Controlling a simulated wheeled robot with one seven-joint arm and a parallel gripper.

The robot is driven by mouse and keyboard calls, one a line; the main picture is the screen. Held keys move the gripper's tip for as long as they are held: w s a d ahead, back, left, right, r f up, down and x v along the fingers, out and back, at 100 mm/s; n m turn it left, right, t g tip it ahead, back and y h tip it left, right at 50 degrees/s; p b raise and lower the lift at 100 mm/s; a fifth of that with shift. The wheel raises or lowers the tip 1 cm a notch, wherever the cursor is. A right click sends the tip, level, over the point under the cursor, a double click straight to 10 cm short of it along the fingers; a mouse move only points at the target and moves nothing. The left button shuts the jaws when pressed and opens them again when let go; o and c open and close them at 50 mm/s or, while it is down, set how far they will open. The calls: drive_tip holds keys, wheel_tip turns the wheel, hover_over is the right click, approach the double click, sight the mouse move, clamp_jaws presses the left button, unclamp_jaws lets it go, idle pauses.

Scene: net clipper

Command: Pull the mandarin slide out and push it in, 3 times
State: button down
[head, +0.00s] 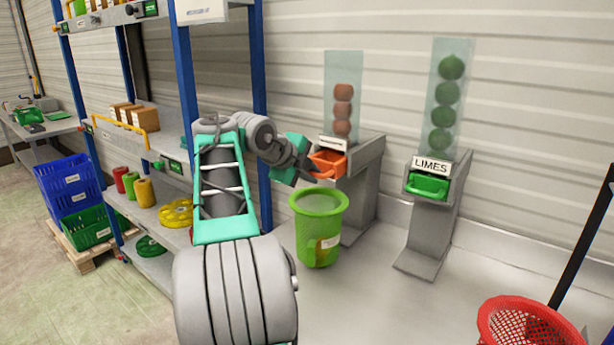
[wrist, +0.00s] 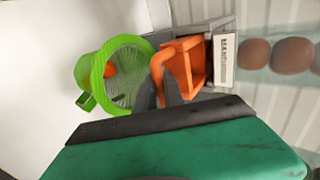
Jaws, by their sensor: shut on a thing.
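The orange mandarin slide (head: 328,161) sits in the grey stand (head: 361,165) under a clear tube (head: 343,92) of stacked mandarins. It juts out of the front of the stand, towards the green bin. My gripper (head: 312,173) is shut on the slide's handle. In the wrist view my gripper's dark fingertips (wrist: 160,92) meet the orange handle loop, and the open slide (wrist: 190,64) looks empty inside. The mandarin label (wrist: 224,60) and the mandarins (wrist: 256,53) show beyond it. The fingers partly hide the handle.
A green mesh bin (head: 318,225) stands below the slide, with an orange round thing (wrist: 109,69) inside. The lime dispenser (head: 430,187) stands to the right. A blue-post shelf (head: 187,75) is on the left. A red basket (head: 525,322) is at lower right.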

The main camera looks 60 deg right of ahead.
sight(320, 166)
drive_tip(key=shift+s+d+r+p, duration=0.15)
drive_tip(key=shift+d+p, duration=0.2)
drive_tip(key=shift+d, duration=0.95)
drive_tip(key=shift+s+d+r+p, duration=0.15)
drive_tip(key=shift+d+p, duration=0.2)
drive_tip(key=shift+d, duration=0.9)
drive_tip(key=shift+a+f, duration=0.1)
drive_tip(key=shift+w+a+b, duration=0.1)
drive_tip(key=shift+a+b, duration=0.15)
drive_tip(key=shift+b, duration=0.05)
drive_tip(key=shift+w+a+b, duration=0.25)
drive_tip(key=shift+a+b, duration=0.3)
drive_tip(key=shift+a, duration=1.05)
drive_tip(key=shift+w+a+b, duration=0.2)
drive_tip(key=shift+a+b, duration=0.35)
drive_tip(key=shift+a, duration=1.1)
drive_tip(key=shift+w+a+b, duration=0.25)
drive_tip(key=shift+a+b, duration=0.3)
drive_tip(key=shift+a, duration=1.05)
